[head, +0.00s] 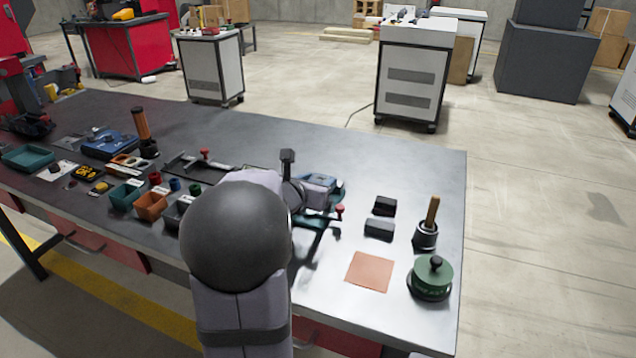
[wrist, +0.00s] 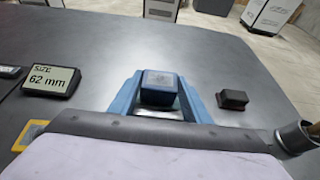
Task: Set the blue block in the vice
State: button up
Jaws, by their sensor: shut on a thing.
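The blue block (wrist: 159,88) sits between the two blue fingers of my gripper (wrist: 158,98) in the wrist view, with a finger along each side. My gripper is shut on it. In the head view the block (head: 319,180) is small and partly covered by my gripper and wrist. The vice (head: 312,222) is green, with a red-knobbed handle at its right, and is partly hidden behind my arm. The block appears at or just above the vice; I cannot tell whether it touches the jaws or rests between them.
Two black blocks (head: 379,229), an orange-brown square (head: 370,271), a green lidded pot (head: 431,277) and a wooden-handled tool in a cup (head: 426,235) stand to the right. Small bins (head: 150,207) are at the left. A size display (wrist: 52,80) reads 62 mm.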

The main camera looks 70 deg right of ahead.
jog(key=o, duration=1.3)
jog(key=shift+p+v, duration=0.3)
jog(key=shift+v, duration=3.4)
